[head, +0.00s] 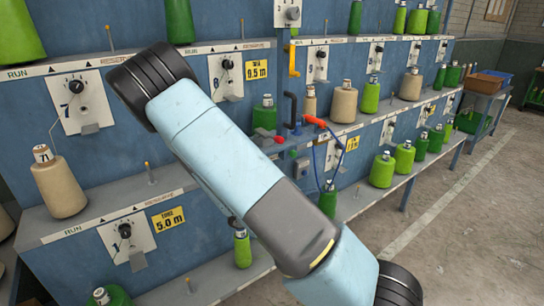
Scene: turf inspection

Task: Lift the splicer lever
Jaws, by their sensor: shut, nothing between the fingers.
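A splicer-like device (272,143) with a grey body and red parts sits on the middle ledge of the rack, just right of my arm. An orange-red piece (315,121) sticks out beside it, with a blue hose (341,150) hanging below. I cannot tell for sure which part is the lever. A black handle (289,108) stands upright above the device, and a yellow handle (293,60) is higher up. My pale blue arm crosses the picture diagonally and hides part of the rack. My gripper is not visible.
Green and beige yarn cones stand along the ledges, including a beige cone (60,186) marked 71 at left and a green cone (328,199) below the hose. Dial plates (80,97) line the blue panels. A cart (486,90) stands far right. The concrete floor (470,220) at right is open.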

